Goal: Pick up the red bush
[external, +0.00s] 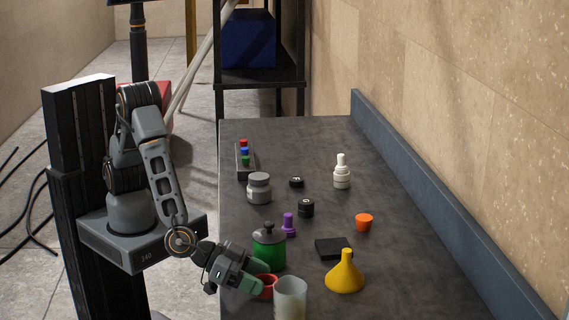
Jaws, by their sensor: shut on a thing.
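The red bush (268,288), a short round red piece, is near the front of the dark table. My gripper (255,276), with green fingertips, reaches in from the left and is shut on it. The fingers and a clear beaker in front hide part of the bush. I cannot tell whether it still touches the table.
The translucent beaker (290,299) stands close at the right of my gripper, and a green jar (268,249) close behind. A yellow funnel (345,276) and black block (333,248) are to the right. A grey bottle (259,189) stands farther back.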

